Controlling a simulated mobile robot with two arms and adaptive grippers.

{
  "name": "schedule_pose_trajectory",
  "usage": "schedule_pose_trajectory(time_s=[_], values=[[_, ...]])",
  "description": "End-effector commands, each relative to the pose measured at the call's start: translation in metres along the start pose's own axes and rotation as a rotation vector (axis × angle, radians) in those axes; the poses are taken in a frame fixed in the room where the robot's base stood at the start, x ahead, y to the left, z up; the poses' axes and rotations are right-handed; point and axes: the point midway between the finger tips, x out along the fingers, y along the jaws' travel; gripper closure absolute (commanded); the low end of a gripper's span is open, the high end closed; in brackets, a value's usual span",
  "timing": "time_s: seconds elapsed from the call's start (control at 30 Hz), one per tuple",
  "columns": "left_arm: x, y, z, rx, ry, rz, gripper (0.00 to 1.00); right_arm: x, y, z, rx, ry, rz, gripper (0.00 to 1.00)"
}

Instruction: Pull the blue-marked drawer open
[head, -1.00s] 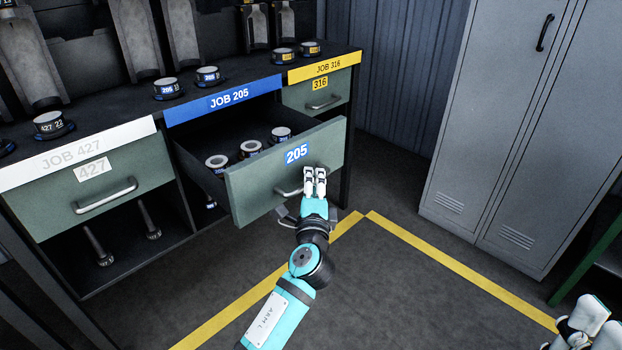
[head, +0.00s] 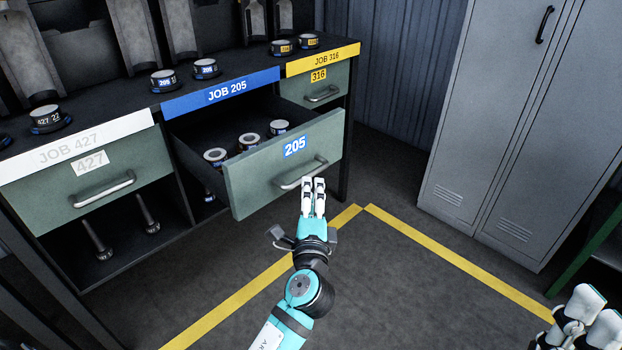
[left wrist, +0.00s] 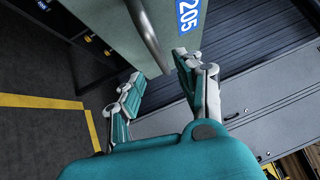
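The blue-marked drawer (head: 262,184), with a blue 205 label (head: 295,147), stands pulled out under the blue JOB 205 strip (head: 222,93). Its metal handle (head: 302,176) is bare in the head view. My left gripper (head: 313,185) is just in front of the drawer, close below the handle and apart from it. In the left wrist view the fingers of the left gripper (left wrist: 160,80) are spread with nothing between them, and the handle (left wrist: 147,32) lies beyond the fingertips. My right gripper (head: 590,315) is at the lower right corner, partly cut off.
The drawer holds several ring-shaped parts (head: 215,156). The white-marked drawer (head: 100,180) and yellow-marked drawer (head: 335,88) are shut on either side. Grey lockers (head: 490,130) stand at the right. The floor with yellow lines (head: 450,255) is clear.

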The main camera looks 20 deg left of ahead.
Motion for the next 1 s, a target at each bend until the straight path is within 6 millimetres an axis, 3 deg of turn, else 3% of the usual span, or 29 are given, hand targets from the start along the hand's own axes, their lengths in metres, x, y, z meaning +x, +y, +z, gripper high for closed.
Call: schedule_pose_trajectory(time_s=[0.1, 0.33, 0.87, 1.0], values=[[-0.025, 0.002, 0.0, 0.001, 0.0, 0.004, 0.64, 0.0, 0.0, 0.0, 0.0, 0.0, 0.001, 0.6], [-0.052, 0.001, 0.001, 0.001, -0.002, 0.003, 0.64, 0.0, 0.0, 0.0, 0.0, 0.0, 0.001, 0.6], [-0.057, 0.0, 0.0, 0.001, -0.001, 0.001, 0.64, 0.0, 0.0, 0.0, 0.0, 0.0, 0.001, 0.6], [-0.059, -0.003, -0.009, -0.057, 0.059, -0.006, 0.64, 0.0, 0.0, 0.0, 0.0, -0.001, 0.001, 0.6]])
